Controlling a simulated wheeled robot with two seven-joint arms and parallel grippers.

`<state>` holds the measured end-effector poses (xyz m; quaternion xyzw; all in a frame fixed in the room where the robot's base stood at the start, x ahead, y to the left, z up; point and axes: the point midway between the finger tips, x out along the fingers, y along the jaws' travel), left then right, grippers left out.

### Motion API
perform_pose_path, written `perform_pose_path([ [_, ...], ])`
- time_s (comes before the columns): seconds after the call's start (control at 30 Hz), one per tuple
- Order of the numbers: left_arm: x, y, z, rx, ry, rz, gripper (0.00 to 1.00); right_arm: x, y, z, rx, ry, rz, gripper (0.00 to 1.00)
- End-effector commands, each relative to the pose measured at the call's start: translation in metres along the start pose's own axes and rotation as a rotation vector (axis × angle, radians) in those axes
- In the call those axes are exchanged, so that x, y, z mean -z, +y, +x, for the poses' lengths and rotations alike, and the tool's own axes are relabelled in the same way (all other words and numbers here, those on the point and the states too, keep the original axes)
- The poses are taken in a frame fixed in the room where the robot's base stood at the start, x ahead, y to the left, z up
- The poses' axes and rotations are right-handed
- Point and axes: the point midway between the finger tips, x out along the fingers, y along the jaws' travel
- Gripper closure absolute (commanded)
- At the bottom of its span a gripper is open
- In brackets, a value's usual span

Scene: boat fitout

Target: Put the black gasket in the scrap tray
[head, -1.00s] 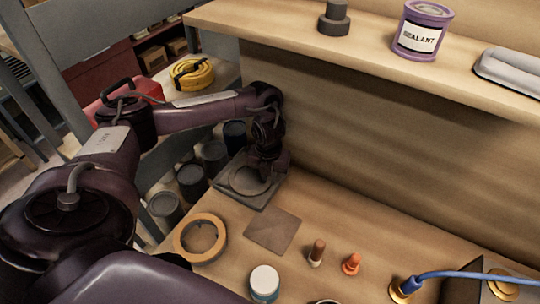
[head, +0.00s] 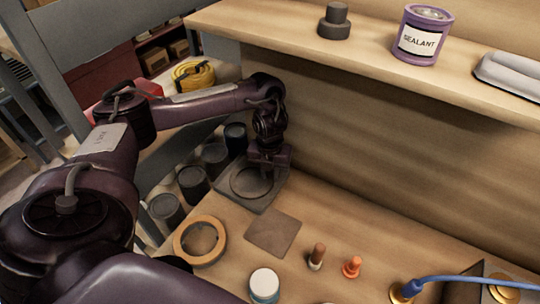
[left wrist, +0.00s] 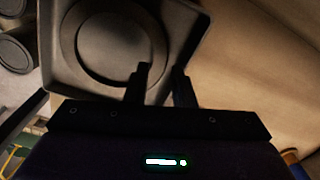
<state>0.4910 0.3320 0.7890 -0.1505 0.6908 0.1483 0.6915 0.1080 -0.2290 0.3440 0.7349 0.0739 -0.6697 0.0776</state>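The black gasket (head: 237,190) is a thin dark ring lying flat inside the grey square scrap tray (head: 260,208), at the back left of the bench. In the left wrist view the gasket (left wrist: 68,42) lies within the walls of the tray (left wrist: 48,72). My left gripper (head: 268,173) is above the tray's back right part, pointing down. In the left wrist view its two fingers (left wrist: 162,75) stand apart with nothing between them, and they overlap the gasket's lower right edge in the picture. My right gripper is not in view.
A tan tape ring (head: 186,240) and a brown square sheet (head: 273,233) lie in front of the tray. Several dark cans (head: 193,182) stand left of it. A white-lidded jar (head: 264,283) and two small orange-brown items stand nearer. A shelf (head: 290,38) overhangs behind.

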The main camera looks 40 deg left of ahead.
Motion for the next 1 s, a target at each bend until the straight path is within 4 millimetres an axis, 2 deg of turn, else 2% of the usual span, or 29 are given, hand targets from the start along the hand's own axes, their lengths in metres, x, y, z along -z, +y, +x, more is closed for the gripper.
perform_pose_path([
  [0.03,-0.001,0.000,-0.016,0.000,-0.004,0.002,0.77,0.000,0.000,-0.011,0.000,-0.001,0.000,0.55],
  [0.1,-0.001,0.000,-0.028,0.000,-0.004,0.002,0.77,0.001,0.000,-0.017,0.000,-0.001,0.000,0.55],
  [0.3,0.000,0.000,-0.046,0.000,-0.001,0.002,0.77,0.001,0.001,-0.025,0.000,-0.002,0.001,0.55],
  [1.0,0.000,0.000,-0.047,-0.001,0.002,0.001,0.77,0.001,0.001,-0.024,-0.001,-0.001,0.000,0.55],
])
